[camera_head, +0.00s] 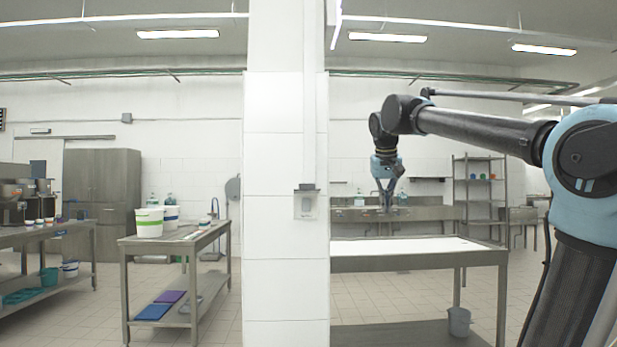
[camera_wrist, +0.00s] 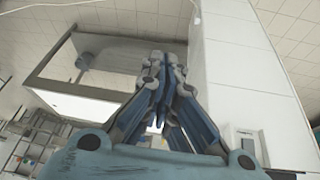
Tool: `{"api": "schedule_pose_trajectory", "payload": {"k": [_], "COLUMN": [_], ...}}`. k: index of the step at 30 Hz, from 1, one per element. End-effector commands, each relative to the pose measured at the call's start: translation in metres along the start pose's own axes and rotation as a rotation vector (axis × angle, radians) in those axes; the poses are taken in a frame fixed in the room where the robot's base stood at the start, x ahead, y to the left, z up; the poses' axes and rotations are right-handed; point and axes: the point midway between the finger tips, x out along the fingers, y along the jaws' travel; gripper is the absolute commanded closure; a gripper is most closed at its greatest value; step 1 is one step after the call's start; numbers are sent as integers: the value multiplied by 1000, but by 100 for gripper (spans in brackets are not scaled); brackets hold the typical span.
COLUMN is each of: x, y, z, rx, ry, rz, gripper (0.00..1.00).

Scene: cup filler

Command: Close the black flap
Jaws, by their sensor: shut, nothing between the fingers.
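I cannot make out a black flap in either view. Dark and grey machines (camera_head: 13,190) stand on the table at the far left of the head view, but no flap on them is clear at this size. My gripper (camera_head: 387,203) hangs pointing down from my raised arm on the right of the head view, above a white-topped table. In the wrist view my gripper (camera_wrist: 163,62) has its fingers together with nothing between them. It touches nothing that I can see.
A white tiled pillar (camera_head: 286,220) stands mid-picture, left of my arm, with a small wall box (camera_head: 307,203). The white-topped table (camera_head: 410,246) is below my gripper. Left of the pillar, a metal table (camera_head: 160,241) holds white buckets (camera_head: 149,223). Open tiled floor (camera_head: 105,310) lies between the left tables.

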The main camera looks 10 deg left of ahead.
Motion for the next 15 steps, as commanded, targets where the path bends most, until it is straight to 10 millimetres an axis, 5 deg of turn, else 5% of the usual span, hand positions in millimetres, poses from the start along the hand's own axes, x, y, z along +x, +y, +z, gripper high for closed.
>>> {"api": "schedule_pose_trajectory", "payload": {"k": [6, 15], "x": [-61, -131], "y": [-57, -142], "z": [-68, -128], "rx": [-32, -67], "ry": [54, 128], "rz": [-21, -62], "gripper": [100, 100]}}
